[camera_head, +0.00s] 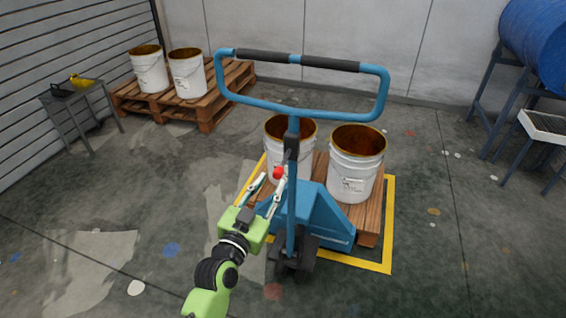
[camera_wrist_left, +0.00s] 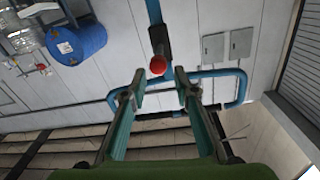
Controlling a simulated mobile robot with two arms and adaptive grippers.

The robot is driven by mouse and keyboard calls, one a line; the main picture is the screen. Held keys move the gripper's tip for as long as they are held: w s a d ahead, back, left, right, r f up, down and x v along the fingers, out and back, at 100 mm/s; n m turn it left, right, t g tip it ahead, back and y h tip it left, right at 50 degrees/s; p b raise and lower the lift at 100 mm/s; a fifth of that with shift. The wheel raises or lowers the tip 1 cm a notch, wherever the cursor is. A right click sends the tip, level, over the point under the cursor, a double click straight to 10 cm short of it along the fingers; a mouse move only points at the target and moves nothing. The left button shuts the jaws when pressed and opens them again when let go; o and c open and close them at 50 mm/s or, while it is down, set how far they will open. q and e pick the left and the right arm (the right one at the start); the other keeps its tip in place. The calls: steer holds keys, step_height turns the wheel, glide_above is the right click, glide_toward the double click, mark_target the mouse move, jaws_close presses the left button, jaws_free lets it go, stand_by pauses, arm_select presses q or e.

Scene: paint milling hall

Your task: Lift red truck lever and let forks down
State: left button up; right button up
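The blue pallet truck (camera_head: 317,213) stands in the middle with its looped handle (camera_head: 380,92) upright. A lever with a red knob (camera_head: 278,172) sits on the handle's column; the knob also shows in the left wrist view (camera_wrist_left: 157,65). My left gripper (camera_head: 268,190) is open, its fingertips just short of the knob. In the left wrist view the knob appears between and slightly beyond the two fingertips (camera_wrist_left: 159,80), with no visible grip on it. The forks are hidden by the truck body and pallet. My right gripper is not in view.
A wooden pallet (camera_head: 369,222) with two white buckets (camera_head: 356,165) is behind the truck, inside a yellow floor outline (camera_head: 389,225). Another pallet (camera_head: 207,113) with two buckets stands back left, near a small grey table (camera_head: 62,103). Floor to the left is clear.

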mark_target(283, 161)
arm_select(q)
steer(key=x, duration=1)
steer(key=shift+w, duration=0.15)
steer(key=shift+f, duration=0.1)
steer(key=shift+c, duration=0.3)
jaws_close()
